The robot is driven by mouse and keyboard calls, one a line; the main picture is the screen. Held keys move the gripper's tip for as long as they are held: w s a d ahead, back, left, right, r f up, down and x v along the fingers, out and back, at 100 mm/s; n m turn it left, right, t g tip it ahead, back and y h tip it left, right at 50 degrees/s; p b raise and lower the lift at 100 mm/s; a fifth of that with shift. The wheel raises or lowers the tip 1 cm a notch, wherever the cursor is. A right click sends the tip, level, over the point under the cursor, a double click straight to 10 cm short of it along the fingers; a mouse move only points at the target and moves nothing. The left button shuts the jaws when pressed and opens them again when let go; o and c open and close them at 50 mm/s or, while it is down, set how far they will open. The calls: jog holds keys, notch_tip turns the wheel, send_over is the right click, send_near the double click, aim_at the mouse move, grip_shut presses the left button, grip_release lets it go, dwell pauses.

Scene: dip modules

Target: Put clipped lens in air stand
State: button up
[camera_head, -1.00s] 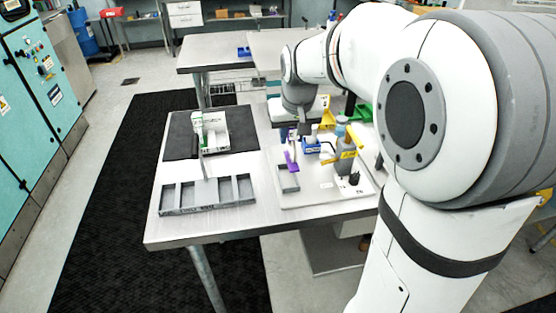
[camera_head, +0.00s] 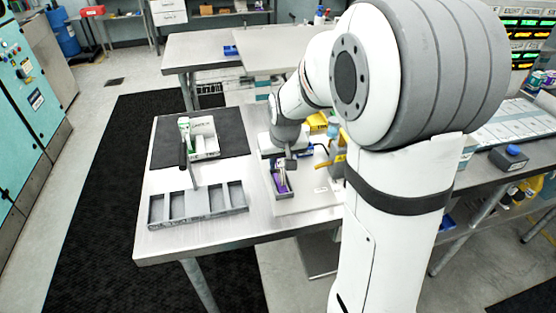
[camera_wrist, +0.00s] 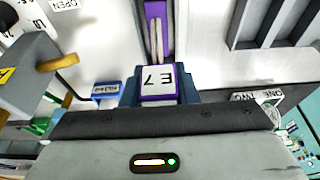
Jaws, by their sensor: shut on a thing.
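My gripper (camera_head: 288,163) is low over the right part of the near table. In the wrist view its blue fingers (camera_wrist: 160,92) are shut on a purple clip with a white label reading E7 (camera_wrist: 160,78). The clip's long purple part runs away from the fingers, up the picture. In the head view the purple clip (camera_head: 281,188) shows at the small grey tray; I cannot tell whether it touches the tray. The lens itself is not clear. A grey block with yellow parts (camera_wrist: 28,72) stands left in the wrist view; I cannot tell whether it is the air stand.
A grey compartment tray (camera_head: 198,203) lies on the table's left front. A dark mat (camera_head: 225,125) bears a white box (camera_head: 204,138). A blue labelled block (camera_wrist: 107,90) is left of my fingers in the wrist view.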

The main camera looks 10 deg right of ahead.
aim_at(283, 174)
jog(key=shift+f, duration=0.25)
jog(key=o, duration=1)
jog(key=shift+r, duration=0.1)
jog(key=shift+s+r, duration=0.1)
jog(key=shift+r, duration=0.45)
jog(key=v, duration=1)
jog(key=s+f, duration=0.2)
jog(key=s, duration=0.7)
jog(key=s+f, duration=0.2)
jog(key=s, duration=0.8)
jog(key=shift+g, duration=0.3)
